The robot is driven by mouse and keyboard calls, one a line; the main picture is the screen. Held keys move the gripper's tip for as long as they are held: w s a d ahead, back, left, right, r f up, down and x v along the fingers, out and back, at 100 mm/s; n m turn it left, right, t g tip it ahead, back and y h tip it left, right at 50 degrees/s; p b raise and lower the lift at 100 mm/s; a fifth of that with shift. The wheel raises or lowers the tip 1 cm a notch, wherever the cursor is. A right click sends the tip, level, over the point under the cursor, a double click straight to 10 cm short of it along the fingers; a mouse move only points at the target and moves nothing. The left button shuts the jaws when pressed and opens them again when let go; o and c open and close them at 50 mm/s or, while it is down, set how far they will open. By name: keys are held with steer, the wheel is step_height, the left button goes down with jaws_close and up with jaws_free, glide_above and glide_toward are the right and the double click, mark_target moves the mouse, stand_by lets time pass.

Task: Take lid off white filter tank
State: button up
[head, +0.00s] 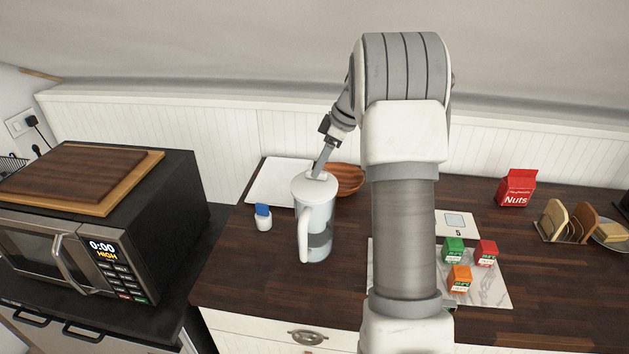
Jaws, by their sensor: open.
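The white filter tank (318,232) is a jug with a clear bluish body and a white handle on its front left side. It stands upright on the dark wooden counter. Its white lid (311,187) sits on top of it. My gripper (318,174) points down at the lid's raised middle part, from above and slightly right. It is open, with its fingertips at or just over that part. I cannot tell whether the fingers touch it. My arm comes in from the front right and hides part of the counter.
A wooden bowl (346,180) and a white tray (271,185) lie behind the tank. A small blue-capped jar (263,217) stands left of it. Several small boxes, including a green one (453,250), sit on a marble board (492,291). A microwave (168,228) stands at left.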

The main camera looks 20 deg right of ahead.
steer(key=shift+x, duration=1.1)
jaws_close()
